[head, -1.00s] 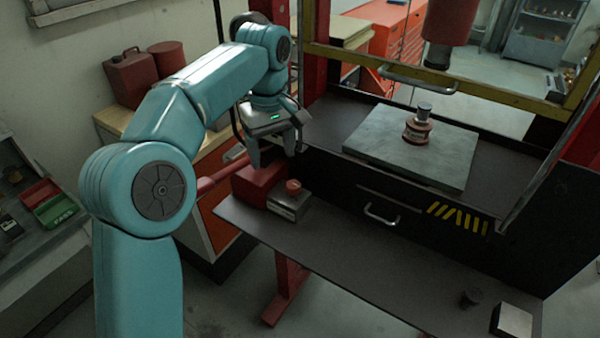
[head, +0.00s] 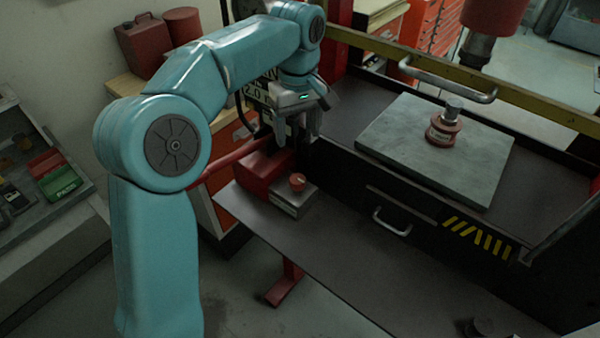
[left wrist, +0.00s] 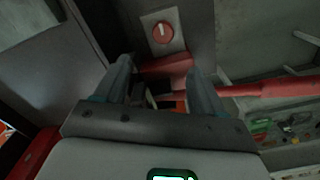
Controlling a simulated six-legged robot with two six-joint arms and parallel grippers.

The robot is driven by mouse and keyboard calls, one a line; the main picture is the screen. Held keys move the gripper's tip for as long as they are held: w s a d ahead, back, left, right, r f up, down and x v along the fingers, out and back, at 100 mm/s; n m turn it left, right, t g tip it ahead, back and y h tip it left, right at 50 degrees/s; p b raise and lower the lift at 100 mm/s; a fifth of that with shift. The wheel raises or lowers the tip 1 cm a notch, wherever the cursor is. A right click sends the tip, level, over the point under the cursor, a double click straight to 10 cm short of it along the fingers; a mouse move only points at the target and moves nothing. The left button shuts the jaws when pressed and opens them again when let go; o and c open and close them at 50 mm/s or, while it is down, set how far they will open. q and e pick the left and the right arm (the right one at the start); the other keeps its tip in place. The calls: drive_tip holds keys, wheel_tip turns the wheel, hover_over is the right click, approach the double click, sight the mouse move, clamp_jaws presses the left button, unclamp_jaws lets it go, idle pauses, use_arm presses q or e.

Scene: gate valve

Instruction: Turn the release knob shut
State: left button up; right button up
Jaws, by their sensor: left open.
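The release knob (head: 297,181) is a small round red knob on top of a grey metal block (head: 292,200) beside a red pump body. In the left wrist view the knob (left wrist: 162,32) shows from above, with a pale line across its face, beyond the fingertips. My left gripper (head: 304,136) is open and empty, above and behind the knob in the head view. In the left wrist view its two fingers (left wrist: 160,75) stand apart, with the red body between and past them. The fingers do not touch the knob. My right gripper is not seen.
A red bar (head: 232,163) runs left from the red pump body (head: 262,172). A dark shelf (head: 330,250) extends right. The black press bed holds a grey plate (head: 400,150) with a red-and-silver part (head: 443,128). A drawer handle (head: 391,223) sticks out.

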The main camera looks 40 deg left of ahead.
sight(298, 178)
use_arm(q)
drive_tip(key=f, duration=1)
drive_tip(key=shift+s+a+p, duration=0.15)
drive_tip(key=shift+s+p, duration=0.05)
drive_tip(key=shift+p, duration=0.2)
drive_tip(key=shift+s+d+f, duration=0.15)
drive_tip(key=shift+d+f, duration=0.05)
drive_tip(key=shift+f, duration=0.35)
drive_tip(key=shift+s+d+f, duration=0.15)
drive_tip(key=shift+f, duration=0.35)
drive_tip(key=shift+s+f+p, duration=0.15)
drive_tip(key=shift+f+p, duration=0.15)
drive_tip(key=shift+a+f, duration=0.1)
drive_tip(key=shift+f, duration=0.2)
drive_tip(key=shift+w+a+f, duration=0.1)
drive_tip(key=shift+w+f, duration=0.2)
drive_tip(key=shift+w, duration=0.15)
drive_tip(key=shift+r, duration=0.1)
drive_tip(key=shift+s+d+r, duration=0.1)
drive_tip(key=shift+s+d, duration=0.1)
drive_tip(key=c, duration=0.4)
drive_tip(key=shift+s, duration=0.1)
drive_tip(key=c, duration=0.5)
drive_tip(key=shift+c, duration=0.8)
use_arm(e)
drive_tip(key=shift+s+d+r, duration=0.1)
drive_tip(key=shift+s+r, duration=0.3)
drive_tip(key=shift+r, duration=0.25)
